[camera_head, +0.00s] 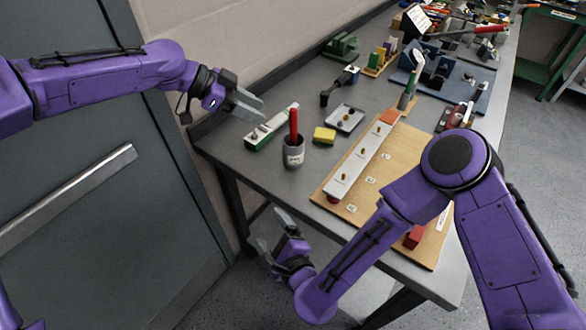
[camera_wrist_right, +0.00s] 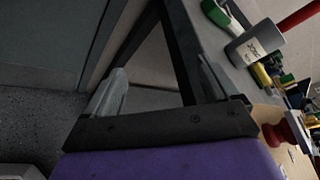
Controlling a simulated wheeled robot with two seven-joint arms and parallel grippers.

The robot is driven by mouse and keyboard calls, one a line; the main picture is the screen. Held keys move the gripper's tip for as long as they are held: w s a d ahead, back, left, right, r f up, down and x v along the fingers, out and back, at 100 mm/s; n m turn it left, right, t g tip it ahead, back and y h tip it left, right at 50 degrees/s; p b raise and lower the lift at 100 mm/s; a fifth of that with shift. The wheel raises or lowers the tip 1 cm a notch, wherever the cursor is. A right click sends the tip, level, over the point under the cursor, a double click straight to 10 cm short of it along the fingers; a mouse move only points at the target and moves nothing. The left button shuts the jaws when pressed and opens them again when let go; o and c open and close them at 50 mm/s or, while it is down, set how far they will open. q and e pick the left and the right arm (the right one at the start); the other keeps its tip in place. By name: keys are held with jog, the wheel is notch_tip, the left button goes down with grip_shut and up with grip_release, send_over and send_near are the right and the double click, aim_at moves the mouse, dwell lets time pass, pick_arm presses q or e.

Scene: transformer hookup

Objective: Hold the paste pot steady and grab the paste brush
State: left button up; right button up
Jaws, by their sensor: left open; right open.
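The paste pot (camera_head: 293,153) is a grey cup standing upright near the left end of the workbench. The paste brush (camera_head: 293,126) stands in it, with its red handle pointing up. My left gripper (camera_head: 256,107) is open and empty, up and to the left of the pot. My right gripper (camera_head: 270,228) is open and empty, below the bench top and in front of its edge. In the right wrist view the pot (camera_wrist_right: 248,52) and the red handle (camera_wrist_right: 298,18) show at upper right, beyond the open fingers (camera_wrist_right: 160,88). The brush's lower end is hidden inside the pot.
A green and white box-like item (camera_head: 270,128) lies left of the pot. A wooden board (camera_head: 335,190) with a white strip fills the bench front. More tools crowd the far end.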

jog(key=w+r+m+t+h, duration=0.1)
jog(key=w+r+m, duration=0.1)
jog(key=m, duration=0.1)
jog(key=w+d+r+m+t+h, duration=0.1)
jog(key=w+r+m, duration=0.1)
jog(key=w+m, duration=0.1)
jog(key=w+r+m+t+h, duration=0.1)
jog(key=w+r+m, duration=0.1)
jog(key=m, duration=0.1)
jog(key=shift+w+d+t, duration=0.2)
jog(key=shift+d+t, duration=0.1)
jog(key=m+t+h, duration=0.1)
jog(key=m+h, duration=0.3)
jog(key=m, duration=0.3)
send_near(293, 142)
jog(key=shift+w+f, duration=1.1)
jog(key=shift+w, duration=0.15)
jog(key=w, duration=0.9)
jog(key=shift+w, duration=0.55)
jog(key=shift+c, duration=0.4)
jog(key=c, duration=1.1)
